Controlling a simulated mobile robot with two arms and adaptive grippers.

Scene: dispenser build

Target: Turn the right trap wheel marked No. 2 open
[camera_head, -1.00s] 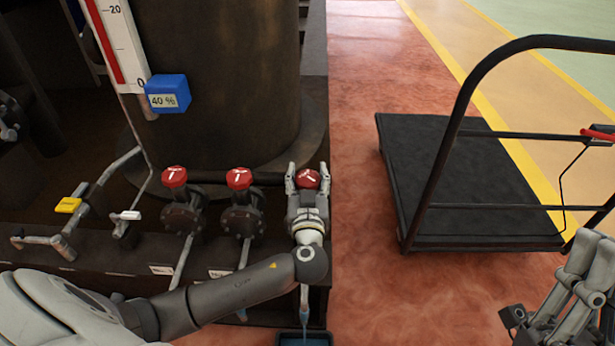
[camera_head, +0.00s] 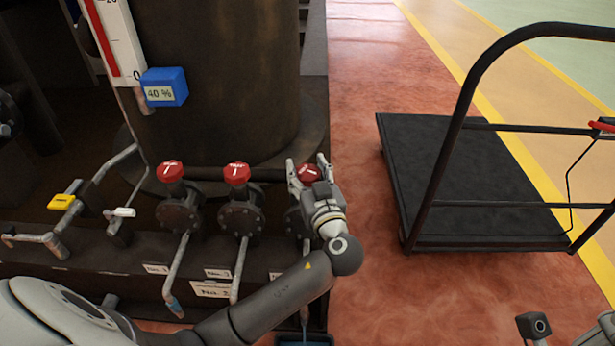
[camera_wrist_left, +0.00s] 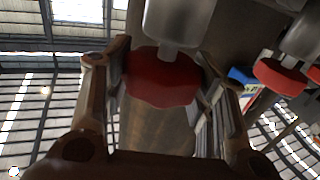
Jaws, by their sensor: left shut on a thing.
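Three red wheels with white marks stand in a row on dark valves. The right wheel (camera_head: 308,174) is held between the fingers of my left gripper (camera_head: 308,168), which is tilted to the right. The left wrist view shows the red wheel (camera_wrist_left: 162,78) between the two fingers. The left wheel (camera_head: 171,171) and middle wheel (camera_head: 236,174) are free. A plate reading No. 2 (camera_head: 214,290) is below the middle valve; the label under the right valve is partly hidden by my arm. Only part of my right gripper (camera_head: 540,326) shows at the bottom right, fingers unclear.
A blue block reading 40 % (camera_head: 165,87) sits on a gauge at the large dark tank (camera_head: 220,80). Yellow (camera_head: 66,201) and white (camera_head: 122,212) levers are at the left. A black trolley (camera_head: 450,165) stands right, with clear red floor between. A tray (camera_head: 304,339) is below the right valve.

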